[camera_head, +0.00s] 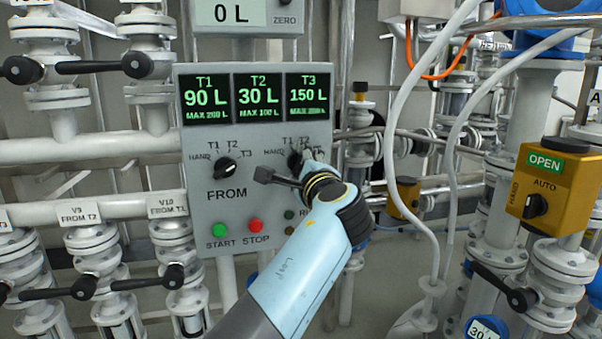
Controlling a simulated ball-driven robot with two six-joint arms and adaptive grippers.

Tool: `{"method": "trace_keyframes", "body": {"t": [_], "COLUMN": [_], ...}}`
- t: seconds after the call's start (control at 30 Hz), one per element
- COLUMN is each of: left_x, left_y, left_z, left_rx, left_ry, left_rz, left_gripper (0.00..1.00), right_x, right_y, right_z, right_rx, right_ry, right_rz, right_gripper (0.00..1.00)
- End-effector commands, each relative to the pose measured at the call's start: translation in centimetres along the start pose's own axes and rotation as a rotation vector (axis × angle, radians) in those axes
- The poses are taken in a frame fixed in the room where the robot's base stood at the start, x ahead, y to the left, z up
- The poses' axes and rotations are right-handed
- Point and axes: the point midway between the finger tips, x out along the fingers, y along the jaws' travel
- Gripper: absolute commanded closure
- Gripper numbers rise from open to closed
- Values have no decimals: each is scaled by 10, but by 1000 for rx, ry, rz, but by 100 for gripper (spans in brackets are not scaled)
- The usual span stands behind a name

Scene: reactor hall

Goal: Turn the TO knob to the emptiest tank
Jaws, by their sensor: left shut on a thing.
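The grey control panel (210,215) stands in the middle. Its screens read T1 90 L (205,98), T2 30 L (259,98) and T3 150 L (308,96). The maximum under T1 looks like 200 L and under T2 100 L; T3's is too small to read surely. The black TO knob (294,159) sits below T3, with HAND, T1 and T2 marks around it. My left gripper (288,170) is shut on this knob and hides part of it and its labels. Where the knob points cannot be told. My right gripper is not in view.
The FROM knob (225,168) is left of the gripper. A green START button (219,230) and a red STOP button (256,226) lie below. Valves with black levers stand at left. A yellow OPEN/AUTO box (560,185) and hanging white hoses are at right.

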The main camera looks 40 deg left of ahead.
Motion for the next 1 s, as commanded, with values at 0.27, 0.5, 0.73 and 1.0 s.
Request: {"method": "trace_keyframes", "body": {"t": [0.27, 0.5, 0.73, 1.0], "left_x": [0, -1, 0, 0], "left_y": [2, 2, 1, -5], "left_z": [0, 0, 0, 2], "left_rx": [-15, -14, -14, -16], "left_ry": [1, 1, 0, -1], "left_rz": [4, 5, 3, 1], "left_gripper": [85, 49, 29, 29], "right_x": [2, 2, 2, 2], "right_y": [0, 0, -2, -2], "right_z": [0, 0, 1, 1], "right_rx": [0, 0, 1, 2], "right_ry": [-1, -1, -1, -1], "right_rz": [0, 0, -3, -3], "right_gripper": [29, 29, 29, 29]}}
